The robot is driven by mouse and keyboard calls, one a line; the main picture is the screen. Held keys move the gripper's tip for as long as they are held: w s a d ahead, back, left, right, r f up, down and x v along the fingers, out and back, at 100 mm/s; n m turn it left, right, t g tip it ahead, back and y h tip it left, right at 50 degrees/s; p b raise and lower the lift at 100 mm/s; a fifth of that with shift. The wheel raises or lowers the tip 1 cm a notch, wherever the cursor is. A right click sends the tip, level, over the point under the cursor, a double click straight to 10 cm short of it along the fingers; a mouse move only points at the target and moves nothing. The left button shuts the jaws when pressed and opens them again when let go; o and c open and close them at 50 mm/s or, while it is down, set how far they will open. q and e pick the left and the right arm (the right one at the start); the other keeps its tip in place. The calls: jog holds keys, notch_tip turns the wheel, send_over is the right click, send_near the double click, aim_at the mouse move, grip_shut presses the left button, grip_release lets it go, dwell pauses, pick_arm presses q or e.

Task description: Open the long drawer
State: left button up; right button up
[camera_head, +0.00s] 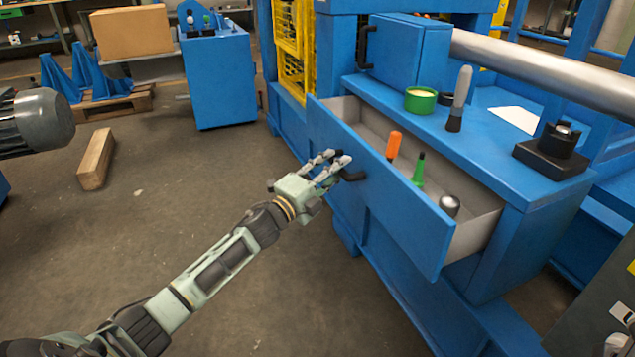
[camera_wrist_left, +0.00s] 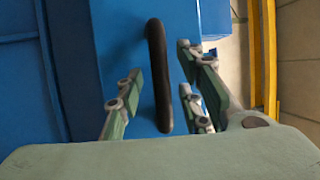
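The long drawer (camera_head: 405,222) of the blue bench is pulled out, and its grey inside shows. Its black handle (camera_head: 354,177) sits on the blue front. My left gripper (camera_head: 335,164) is at this handle. In the left wrist view the handle (camera_wrist_left: 158,75) stands between the fingers of the left gripper (camera_wrist_left: 157,91), with visible gaps on both sides, so the fingers look open around it. My right gripper is not in view.
An orange-handled tool (camera_head: 393,145), a green bottle-like item (camera_head: 419,169) and a round metal knob (camera_head: 450,205) are in the drawer. A green tin (camera_head: 420,100) and a black block (camera_head: 551,155) stand on the bench top.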

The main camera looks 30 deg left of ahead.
pick_arm(q)
jog(key=v, duration=1.1)
jog(key=shift+w, duration=0.1)
